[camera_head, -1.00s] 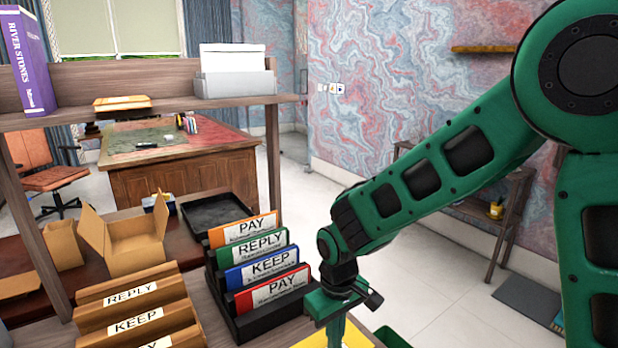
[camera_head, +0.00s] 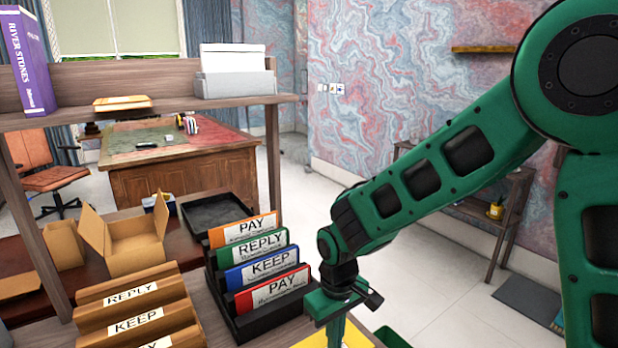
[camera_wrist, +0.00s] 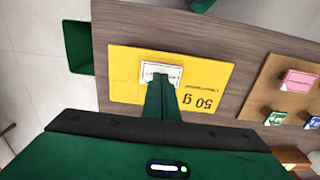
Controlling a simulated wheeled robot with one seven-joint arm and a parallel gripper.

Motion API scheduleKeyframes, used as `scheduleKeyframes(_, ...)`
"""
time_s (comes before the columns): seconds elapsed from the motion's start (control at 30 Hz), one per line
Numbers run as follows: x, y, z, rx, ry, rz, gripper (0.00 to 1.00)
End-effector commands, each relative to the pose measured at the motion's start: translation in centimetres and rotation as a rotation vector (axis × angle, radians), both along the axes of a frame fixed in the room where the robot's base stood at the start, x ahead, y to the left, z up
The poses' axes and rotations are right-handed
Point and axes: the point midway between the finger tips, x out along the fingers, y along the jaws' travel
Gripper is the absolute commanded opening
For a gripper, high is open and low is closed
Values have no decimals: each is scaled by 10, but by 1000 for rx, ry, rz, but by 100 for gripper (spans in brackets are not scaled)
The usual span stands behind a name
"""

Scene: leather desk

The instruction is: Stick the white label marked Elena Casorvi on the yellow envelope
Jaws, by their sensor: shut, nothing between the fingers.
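The yellow envelope (camera_wrist: 210,75) lies flat on the wooden desk in the wrist view, printed "50 g", upside down in the picture. Only a yellow sliver of it (camera_head: 358,336) shows at the bottom of the head view. A white label (camera_wrist: 160,63) lies on the envelope near its middle, just beyond my fingertips; its print is too small to read. My gripper (camera_wrist: 161,84) is shut, its fingers over the envelope at the label's edge, hiding part of both. Whether the fingertips touch the label I cannot tell.
A black rack of PAY, REPLY and KEEP folders (camera_head: 262,262) stands left of my gripper. Brown stepped holders (camera_head: 135,310) and an open cardboard box (camera_head: 130,243) are farther left. A board with coloured stamps (camera_wrist: 285,85) lies right of the envelope; a green bin (camera_wrist: 78,48) stands beyond the desk edge.

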Motion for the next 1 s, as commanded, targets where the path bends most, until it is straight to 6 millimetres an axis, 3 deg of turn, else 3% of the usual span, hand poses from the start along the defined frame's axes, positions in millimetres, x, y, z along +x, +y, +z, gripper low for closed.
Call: scheduleKeyframes(1.0, 0, 0, -12, 0, 0, 0, 0)
